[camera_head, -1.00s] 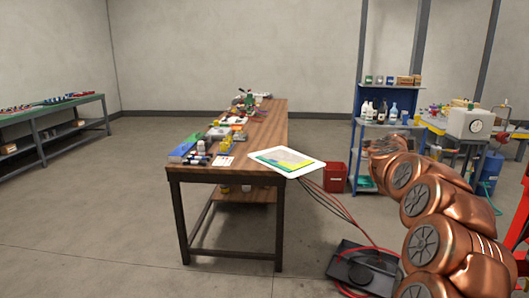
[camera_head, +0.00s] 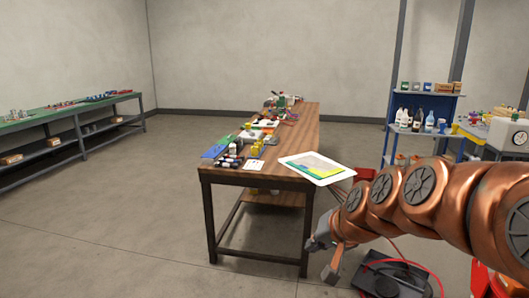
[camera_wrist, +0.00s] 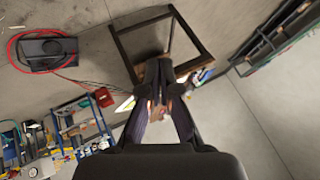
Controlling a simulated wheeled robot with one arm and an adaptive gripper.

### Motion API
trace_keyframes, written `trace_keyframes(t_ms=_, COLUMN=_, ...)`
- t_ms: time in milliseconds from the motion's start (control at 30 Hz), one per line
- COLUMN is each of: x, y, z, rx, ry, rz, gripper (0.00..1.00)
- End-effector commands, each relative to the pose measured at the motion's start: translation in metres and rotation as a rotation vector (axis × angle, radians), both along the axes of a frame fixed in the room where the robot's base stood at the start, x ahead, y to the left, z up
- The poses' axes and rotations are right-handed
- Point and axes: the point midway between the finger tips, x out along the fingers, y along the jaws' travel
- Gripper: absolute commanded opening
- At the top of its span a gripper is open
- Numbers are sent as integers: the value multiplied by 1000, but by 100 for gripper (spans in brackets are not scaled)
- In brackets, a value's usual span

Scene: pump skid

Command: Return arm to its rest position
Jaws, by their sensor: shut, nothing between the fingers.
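My copper-coloured arm (camera_head: 430,195) reaches in from the right edge of the head view, stretched out across the floor. My gripper (camera_head: 328,262) is at its left end, low in front of the right end of the wooden workbench (camera_head: 262,177), and seems apart from it. In the wrist view, the dark fingers of my gripper (camera_wrist: 158,92) come together with nothing held. The wrist view is tilted, with the workbench frame (camera_wrist: 122,50) and floor beyond the fingers.
A tablet-like panel (camera_head: 318,168) sits at the bench's right corner. A black box with a red hose (camera_head: 395,278) lies on the floor below my arm. A blue shelf (camera_head: 424,120) stands at the back right. A green-topped bench (camera_head: 70,110) is at the left. Floor between is clear.

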Motion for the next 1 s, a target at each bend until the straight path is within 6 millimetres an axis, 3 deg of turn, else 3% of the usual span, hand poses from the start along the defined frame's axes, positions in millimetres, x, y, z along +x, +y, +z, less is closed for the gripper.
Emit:
trace_keyframes(t_ms=33, x=-30, y=1, z=-11, rx=-40, ry=61, rz=40, gripper=0)
trace_keyframes(t_ms=300, x=-182, y=-26, z=-66, rx=-244, ry=396, rz=203, gripper=0)
trace_keyframes(t_ms=500, x=-272, y=-55, z=-85, rx=-346, ry=607, rz=258, gripper=0)
trace_keyframes(t_ms=600, x=-299, y=-64, z=-88, rx=-373, ry=673, rz=271, gripper=0)
trace_keyframes(t_ms=700, x=-311, y=-69, z=-89, rx=-386, ry=701, rz=276, gripper=0)
trace_keyframes(t_ms=1000, x=-313, y=-70, z=-90, rx=-389, ry=708, rz=277, gripper=0)
